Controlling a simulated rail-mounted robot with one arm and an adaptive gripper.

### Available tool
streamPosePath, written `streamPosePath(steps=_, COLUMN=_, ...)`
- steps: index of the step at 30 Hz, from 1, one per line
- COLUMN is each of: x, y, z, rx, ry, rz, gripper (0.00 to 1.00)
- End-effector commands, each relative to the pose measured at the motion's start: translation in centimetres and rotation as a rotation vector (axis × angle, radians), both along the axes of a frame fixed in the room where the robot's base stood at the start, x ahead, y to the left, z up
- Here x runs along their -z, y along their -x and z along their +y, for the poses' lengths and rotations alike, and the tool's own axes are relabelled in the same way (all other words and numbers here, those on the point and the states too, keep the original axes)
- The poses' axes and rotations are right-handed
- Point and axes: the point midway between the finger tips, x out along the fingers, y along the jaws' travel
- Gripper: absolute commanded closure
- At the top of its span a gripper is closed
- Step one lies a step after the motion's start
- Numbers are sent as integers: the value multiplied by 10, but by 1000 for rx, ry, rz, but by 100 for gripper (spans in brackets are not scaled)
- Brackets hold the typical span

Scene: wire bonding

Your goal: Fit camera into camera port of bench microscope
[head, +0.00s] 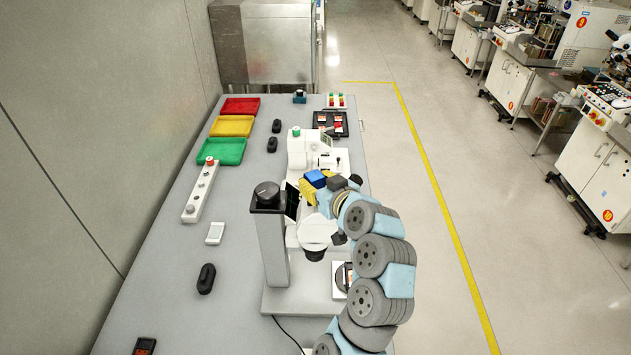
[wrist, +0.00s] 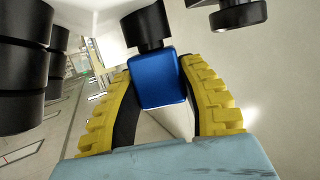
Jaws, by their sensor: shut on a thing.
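The camera is a blue box (head: 316,179), held above the bench beside the microscope. It also shows in the wrist view (wrist: 160,82). My gripper (head: 309,192) has yellow ridged fingers, one on each side of the blue box in the wrist view (wrist: 158,72), and is shut on it. A black cylinder (wrist: 147,26) adjoins the box's far end; I cannot tell whether it belongs to the camera or to the port.
Black cylinders (wrist: 22,65) of the microscope stand close at the left in the wrist view. A white machine (head: 306,150) stands behind my gripper. Red, yellow and green trays (head: 221,151) lie at the back left.

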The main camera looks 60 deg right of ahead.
Motion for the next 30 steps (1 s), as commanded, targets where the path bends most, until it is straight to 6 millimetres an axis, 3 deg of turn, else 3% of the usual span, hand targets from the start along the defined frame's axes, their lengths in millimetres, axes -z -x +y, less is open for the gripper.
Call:
streamPosePath(steps=2, x=2, y=0, z=0, rx=0, ry=1, rz=-1, gripper=100)
streamPosePath(steps=3, x=2, y=0, z=0, rx=0, ry=1, rz=-1, gripper=57)
streamPosePath(steps=6, x=1, y=0, z=0, rx=0, ry=1, rz=-1, gripper=33)
streamPosePath(steps=20, x=0, y=4, z=2, rx=2, ry=2, rz=-1, gripper=33)
streamPosePath(steps=30, x=-10, y=30, z=20, rx=4, ry=2, rz=-2, gripper=33)
